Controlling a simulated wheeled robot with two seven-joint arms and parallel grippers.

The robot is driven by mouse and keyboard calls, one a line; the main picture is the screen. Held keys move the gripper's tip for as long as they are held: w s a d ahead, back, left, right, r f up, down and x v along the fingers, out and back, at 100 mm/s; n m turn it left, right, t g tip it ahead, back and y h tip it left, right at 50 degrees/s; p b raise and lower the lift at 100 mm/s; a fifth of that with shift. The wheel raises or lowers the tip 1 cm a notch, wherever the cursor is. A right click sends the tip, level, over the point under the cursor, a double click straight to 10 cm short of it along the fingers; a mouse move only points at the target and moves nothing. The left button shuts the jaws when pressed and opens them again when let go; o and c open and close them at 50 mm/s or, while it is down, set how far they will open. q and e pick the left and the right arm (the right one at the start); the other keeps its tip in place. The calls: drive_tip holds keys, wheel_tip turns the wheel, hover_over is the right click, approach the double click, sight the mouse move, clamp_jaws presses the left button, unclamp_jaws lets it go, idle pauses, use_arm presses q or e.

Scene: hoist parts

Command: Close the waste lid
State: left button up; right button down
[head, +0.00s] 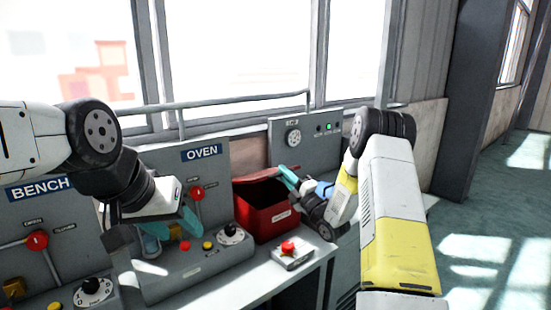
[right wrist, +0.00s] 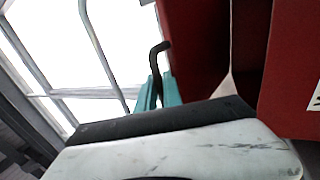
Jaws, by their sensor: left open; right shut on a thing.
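The red waste bin (head: 275,224) stands on the counter in the middle of the head view, with a dark gap at its top. Its red lid (head: 256,178) is at least partly open. My right gripper (head: 289,178) is at the bin's upper right side. In the right wrist view its teal fingers (right wrist: 160,92) are closed on a dark bent handle (right wrist: 157,62) beside red panels of the bin (right wrist: 290,75). Where the handle joins the lid is not clear. My left gripper (head: 153,232) is open and empty over the oven panel's front, left of the bin.
The oven panel (head: 205,155) with a red lever and knobs is left of the bin. A small box with a red button (head: 290,249) sits in front of it. A grey panel with a dial (head: 300,134) stands behind. Open floor (head: 480,235) lies at right.

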wheel_tip(320, 180, down, 8)
drive_tip(key=s+d, duration=0.1)
drive_tip(key=s, duration=0.1)
drive_tip(key=shift+f, duration=0.15)
drive_tip(key=shift+d, duration=0.15)
drive_tip(key=c, duration=1.8)
unclamp_jaws()
drive_tip(key=shift+o, duration=0.2)
drive_tip(key=v, duration=0.7)
drive_tip(key=shift+s+d+r, duration=0.15)
drive_tip(key=shift+s+r, duration=0.1)
drive_tip(key=shift+r, duration=0.1)
